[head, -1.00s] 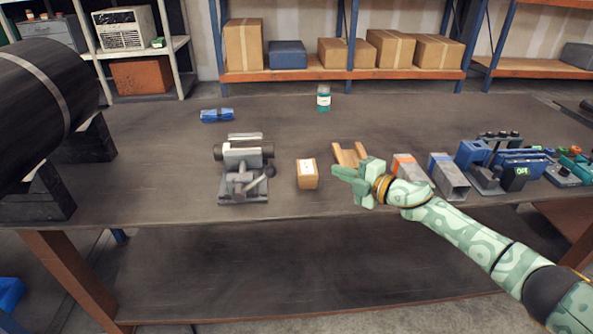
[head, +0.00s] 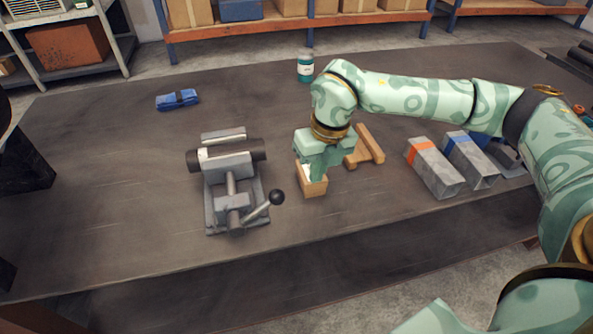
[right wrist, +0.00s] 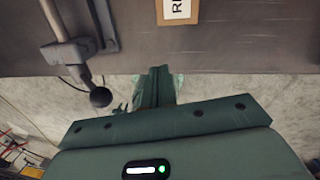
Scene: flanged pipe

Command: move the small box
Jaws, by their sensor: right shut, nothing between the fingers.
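The small box (head: 314,188) is brown cardboard with a white label. It stands on the dark table to the right of the vise, partly hidden in the head view by my right gripper (head: 312,174). In the right wrist view the box (right wrist: 192,20) shows at the top edge, cut off, with part of its printed label visible. My right gripper (right wrist: 158,86) is shut and empty there, with a gap in the picture between its fingertips and the box. My left gripper is not in view.
A grey vise (head: 230,185) with a black-knobbed handle stands left of the box. A wooden cradle (head: 366,147) is just right of it, then metal tubes with orange (head: 434,168) and blue (head: 468,160) bands. A blue bundle (head: 177,99) and a jar (head: 305,66) lie farther back.

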